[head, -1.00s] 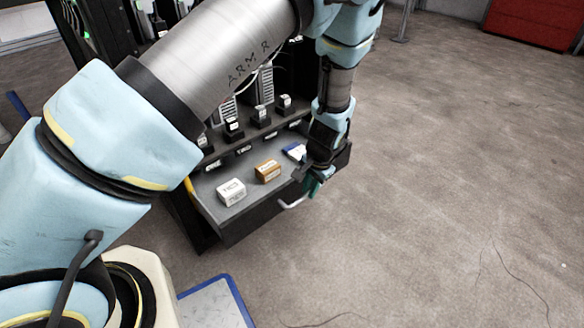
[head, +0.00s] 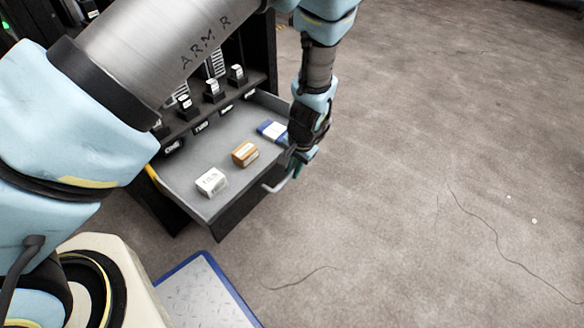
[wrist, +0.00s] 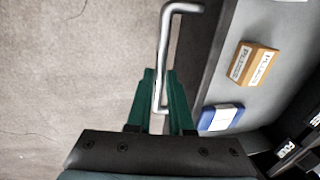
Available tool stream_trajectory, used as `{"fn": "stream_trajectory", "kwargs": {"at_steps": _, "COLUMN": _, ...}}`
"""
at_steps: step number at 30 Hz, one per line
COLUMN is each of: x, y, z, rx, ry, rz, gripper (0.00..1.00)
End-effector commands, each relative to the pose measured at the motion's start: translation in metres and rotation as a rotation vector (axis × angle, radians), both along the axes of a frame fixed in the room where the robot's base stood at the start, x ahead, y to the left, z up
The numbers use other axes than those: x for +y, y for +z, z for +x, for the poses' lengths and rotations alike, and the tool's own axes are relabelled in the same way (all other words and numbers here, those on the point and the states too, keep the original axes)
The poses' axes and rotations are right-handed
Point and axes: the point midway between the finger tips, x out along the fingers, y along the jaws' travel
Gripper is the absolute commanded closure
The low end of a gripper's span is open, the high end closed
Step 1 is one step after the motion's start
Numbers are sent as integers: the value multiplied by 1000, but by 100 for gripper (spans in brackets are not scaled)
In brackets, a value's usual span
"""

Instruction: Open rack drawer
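The rack drawer (head: 205,150) stands pulled out of the dark rack (head: 262,50), its grey tray showing. Its silver handle (head: 272,187) is on the dark front panel. My gripper (head: 293,168) is at the right part of the front. In the wrist view the handle (wrist: 165,45) runs between the green fingers of my gripper (wrist: 160,80), which are closed around its bar. One end of the handle sticks out beyond the fingertips. In the head view the arm and wrist hide part of the drawer's right end.
In the drawer lie a white box (head: 211,181), an orange-brown box (head: 245,153) and a blue-and-white box (head: 272,131). Small labelled blocks (head: 214,90) stand on the ledge above. A blue-edged plate (head: 205,290) lies on the floor in front. The floor at right is clear.

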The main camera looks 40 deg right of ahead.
Motion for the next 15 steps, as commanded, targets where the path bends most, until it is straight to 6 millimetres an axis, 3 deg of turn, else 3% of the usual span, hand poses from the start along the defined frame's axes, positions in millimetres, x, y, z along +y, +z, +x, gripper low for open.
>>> {"fn": "stream_trajectory", "kwargs": {"at_steps": 7, "x": 0, "y": 0, "z": 0, "rx": 0, "ry": 0, "rz": 0, "gripper": 53}}
{"fn": "stream_trajectory", "kwargs": {"at_steps": 15, "x": 0, "y": 2, "z": 0, "rx": 0, "ry": 0, "rz": 0, "gripper": 53}}
